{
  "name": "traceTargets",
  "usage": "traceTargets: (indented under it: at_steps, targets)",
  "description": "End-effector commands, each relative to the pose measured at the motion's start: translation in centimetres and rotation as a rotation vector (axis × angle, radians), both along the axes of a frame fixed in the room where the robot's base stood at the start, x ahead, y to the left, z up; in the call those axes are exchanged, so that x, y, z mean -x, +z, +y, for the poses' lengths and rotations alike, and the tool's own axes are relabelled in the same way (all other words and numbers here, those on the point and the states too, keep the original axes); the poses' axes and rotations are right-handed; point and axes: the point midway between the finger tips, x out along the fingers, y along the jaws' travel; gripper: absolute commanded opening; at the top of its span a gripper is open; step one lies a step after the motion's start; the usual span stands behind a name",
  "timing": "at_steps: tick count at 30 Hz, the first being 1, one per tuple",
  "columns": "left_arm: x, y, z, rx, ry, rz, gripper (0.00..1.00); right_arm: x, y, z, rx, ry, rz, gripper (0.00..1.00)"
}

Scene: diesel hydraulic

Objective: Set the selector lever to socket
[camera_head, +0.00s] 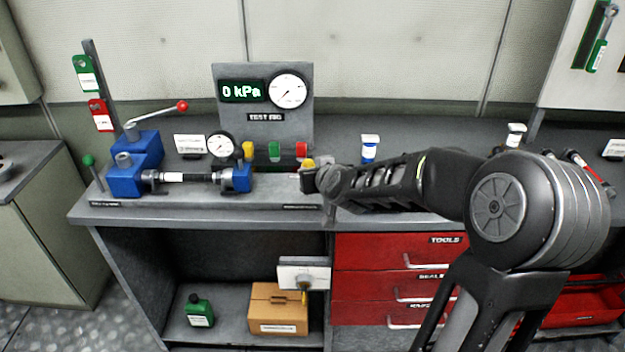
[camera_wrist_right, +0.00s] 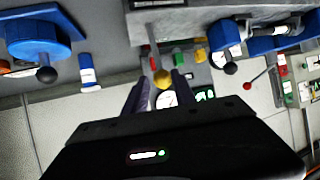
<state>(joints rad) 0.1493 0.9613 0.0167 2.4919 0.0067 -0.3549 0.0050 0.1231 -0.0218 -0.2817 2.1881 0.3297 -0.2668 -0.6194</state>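My right gripper (camera_head: 308,182) reaches in from the right over the front of the bench, near the test rig panel. In the right wrist view its two fingers (camera_wrist_right: 161,86) are apart, with a yellow ball knob (camera_wrist_right: 162,78) seen between their tips. Small gaps seem to show beside the knob, so I see no clear grip. The knob, perhaps the selector lever's, also shows in the head view (camera_head: 308,163) just above the gripper. The lever's shaft and its position marks are hidden or too small to read. My left gripper is not in view.
The blue pump (camera_head: 133,165) has a red-knobbed handle (camera_head: 157,113) and a green-knobbed lever (camera_head: 89,161). A hose (camera_head: 186,177) runs to a blue block (camera_head: 236,178). The test rig panel (camera_head: 262,130) reads 0 kPa. A blue-and-white bottle (camera_head: 369,150) stands behind my arm.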

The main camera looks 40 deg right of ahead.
Motion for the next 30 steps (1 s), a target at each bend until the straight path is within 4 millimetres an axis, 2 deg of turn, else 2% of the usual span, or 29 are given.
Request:
traceTargets:
  at_steps: [1,5,11,18,21,25,30]
  targets:
    - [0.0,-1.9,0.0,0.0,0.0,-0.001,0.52,0.2,-1.3,0.0,0.035,0.012,-0.005,0.27]
    - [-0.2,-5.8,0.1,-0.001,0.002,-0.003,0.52,0.7,-2.6,0.2,0.191,0.062,-0.028,0.16]
    - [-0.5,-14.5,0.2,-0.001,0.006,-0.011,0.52,2.5,-4.8,0.9,0.59,0.146,-0.061,0.0]
    - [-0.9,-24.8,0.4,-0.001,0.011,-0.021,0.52,6.2,-6.8,2.7,1.161,0.163,-0.048,0.0]
    - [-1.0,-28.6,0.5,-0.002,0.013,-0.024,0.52,8.0,-7.7,3.8,1.388,0.14,-0.02,0.0]
    - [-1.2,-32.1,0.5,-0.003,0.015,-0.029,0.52,10.1,-8.2,5.1,1.627,0.095,0.025,0.0]
    - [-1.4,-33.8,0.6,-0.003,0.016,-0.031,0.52,11.6,-8.1,6.2,1.789,0.055,0.069,0.0]
